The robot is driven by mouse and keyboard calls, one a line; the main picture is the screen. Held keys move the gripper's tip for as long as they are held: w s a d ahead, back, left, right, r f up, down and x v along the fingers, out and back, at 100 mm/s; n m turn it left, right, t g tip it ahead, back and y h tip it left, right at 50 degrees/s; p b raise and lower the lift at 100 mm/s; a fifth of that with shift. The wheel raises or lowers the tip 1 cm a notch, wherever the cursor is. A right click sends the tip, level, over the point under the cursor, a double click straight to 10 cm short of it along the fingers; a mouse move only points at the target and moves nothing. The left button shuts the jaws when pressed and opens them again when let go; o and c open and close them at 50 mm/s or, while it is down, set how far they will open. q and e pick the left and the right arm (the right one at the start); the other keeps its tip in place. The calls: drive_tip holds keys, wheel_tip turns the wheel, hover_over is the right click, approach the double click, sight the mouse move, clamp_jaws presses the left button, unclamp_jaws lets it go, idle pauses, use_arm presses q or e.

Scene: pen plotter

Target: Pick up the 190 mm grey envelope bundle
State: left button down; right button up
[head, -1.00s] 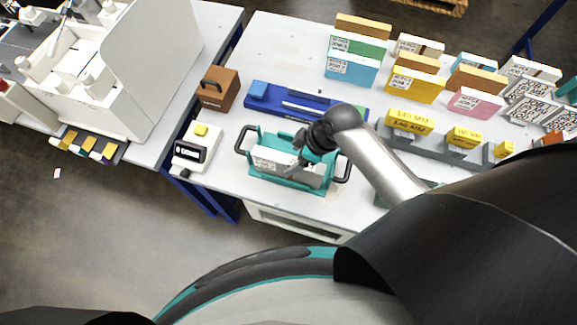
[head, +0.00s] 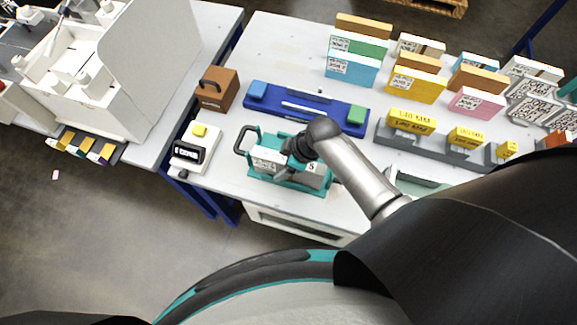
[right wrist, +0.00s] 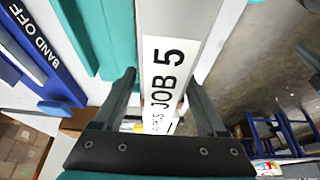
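A grey bundle (head: 311,173) with a white label stands in the teal tray (head: 253,137) on the table. In the right wrist view the grey bundle (right wrist: 178,17) carries a label reading JOB 5; its 190 mm size cannot be read. My right gripper (head: 290,160) is over the tray and hides the bundle's middle. In the right wrist view my right gripper (right wrist: 160,85) is open, one finger on each side of the bundle, with narrow gaps showing. My left gripper is not in view.
A blue tool (head: 300,105) marked BAND OFF in the wrist view lies behind the tray. A brown box (head: 217,88) and a white device (head: 190,155) stand left. Grey stands with yellow size signs (head: 412,120) and coloured bundles (head: 417,85) fill the right.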

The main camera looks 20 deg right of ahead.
clamp_jaws()
idle(0.4)
idle(0.4)
